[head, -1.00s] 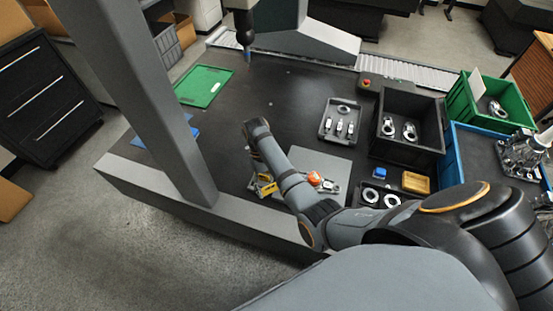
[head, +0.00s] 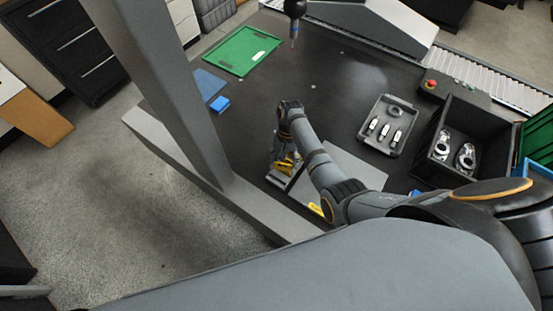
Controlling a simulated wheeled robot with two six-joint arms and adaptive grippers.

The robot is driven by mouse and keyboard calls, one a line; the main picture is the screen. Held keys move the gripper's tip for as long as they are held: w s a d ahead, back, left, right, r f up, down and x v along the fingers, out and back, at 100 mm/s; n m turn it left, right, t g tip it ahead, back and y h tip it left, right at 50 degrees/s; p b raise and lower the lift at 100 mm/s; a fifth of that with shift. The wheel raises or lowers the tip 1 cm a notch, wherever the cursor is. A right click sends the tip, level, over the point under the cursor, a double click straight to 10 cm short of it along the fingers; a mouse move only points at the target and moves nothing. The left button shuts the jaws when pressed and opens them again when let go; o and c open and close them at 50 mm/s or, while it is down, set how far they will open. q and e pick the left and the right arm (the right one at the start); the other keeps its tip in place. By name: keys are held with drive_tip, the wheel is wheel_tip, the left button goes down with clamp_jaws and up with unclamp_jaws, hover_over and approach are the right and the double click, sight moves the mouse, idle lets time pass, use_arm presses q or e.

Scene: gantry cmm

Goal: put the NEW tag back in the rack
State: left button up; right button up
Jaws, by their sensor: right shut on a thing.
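My right gripper (head: 280,162) reaches down at the near part of the dark table, left of the grey mat. Its jaws are shut on a small piece, which I take to be the NEW tag. Yellow (head: 288,166) shows at the jaws, but any lettering is too small to read, and the gripper and arm partly hide the spot. I cannot clearly make out the tag rack. Another yellow piece (head: 316,209) lies near the table's front edge, partly behind my right arm. My left gripper is not in view.
A grey mat (head: 362,172) lies under my right forearm. A grey tray (head: 365,134) with metal parts and a black bin (head: 487,125) stand to the right. A green tray (head: 235,48) and blue pieces (head: 219,104) lie farther left. A dark probe (head: 295,9) hangs at the back.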

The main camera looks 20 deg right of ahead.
drive_tip(key=a+m+p, duration=0.1)
drive_tip(key=m, duration=0.1)
drive_tip(key=a+m+t+y, duration=0.1)
drive_tip(key=m, duration=0.1)
drive_tip(key=shift+s+a+r+p, duration=0.15)
drive_tip(key=shift+s+r+p, duration=0.05)
drive_tip(key=shift+r+p, duration=0.2)
use_arm(q)
drive_tip(key=b, duration=0.3)
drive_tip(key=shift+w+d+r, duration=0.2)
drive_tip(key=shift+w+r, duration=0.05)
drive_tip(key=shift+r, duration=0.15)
use_arm(e)
wheel_tip(320, 180, down, 3)
drive_tip(key=shift+w+r, duration=0.1)
drive_tip(key=shift+r, duration=0.1)
drive_tip(key=shift+f+b, duration=0.6)
drive_tip(key=shift+f, duration=0.4)
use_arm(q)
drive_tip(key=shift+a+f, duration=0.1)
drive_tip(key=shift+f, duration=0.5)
